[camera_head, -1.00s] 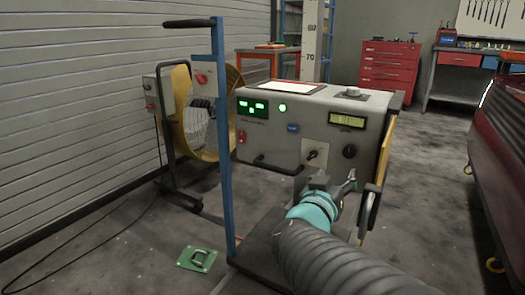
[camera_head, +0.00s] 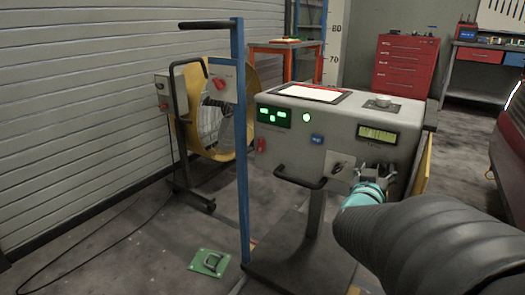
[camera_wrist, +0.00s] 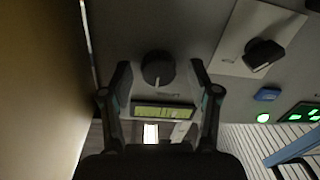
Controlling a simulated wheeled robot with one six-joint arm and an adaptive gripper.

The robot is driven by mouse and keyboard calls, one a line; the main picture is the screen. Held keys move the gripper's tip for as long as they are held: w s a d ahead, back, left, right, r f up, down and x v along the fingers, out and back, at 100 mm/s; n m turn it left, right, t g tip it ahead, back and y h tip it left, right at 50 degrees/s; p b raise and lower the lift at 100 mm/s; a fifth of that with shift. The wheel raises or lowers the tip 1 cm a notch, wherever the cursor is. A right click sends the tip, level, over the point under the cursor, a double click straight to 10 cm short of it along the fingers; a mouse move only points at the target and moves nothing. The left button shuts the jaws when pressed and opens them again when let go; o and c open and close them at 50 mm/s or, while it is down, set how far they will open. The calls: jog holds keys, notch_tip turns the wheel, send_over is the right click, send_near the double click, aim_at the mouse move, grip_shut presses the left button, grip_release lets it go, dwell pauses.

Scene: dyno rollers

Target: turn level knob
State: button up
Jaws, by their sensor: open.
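A round dark knob (camera_wrist: 157,68) sits on the grey console panel beside the lit display, and I take it to be the level knob; its label is not readable. In the wrist view my gripper (camera_wrist: 161,72) is open, with one finger on each side of this knob. I cannot tell whether the fingers touch it. In the head view my gripper (camera_head: 387,172) is at the right part of the panel, below the yellow-green display (camera_head: 377,135), and it hides the round knob. The display also shows in the wrist view (camera_wrist: 163,111).
A dark switch (camera_wrist: 262,55) on a light plate, a blue button (camera_head: 317,138) and a green screen (camera_head: 273,116) are on the same panel. A black handle (camera_head: 300,177) sticks out at its lower front. A blue post (camera_head: 241,150) stands left of the console (camera_head: 350,115).

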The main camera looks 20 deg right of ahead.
jog(key=shift+d, duration=0.1)
jog(key=c, duration=1.2)
jog(key=shift+o, duration=0.2)
jog(key=shift+m+b, duration=0.3)
jog(key=shift+b, duration=0.15)
jog(key=shift+m+b, duration=1.7)
jog(key=shift+m, duration=2.9)
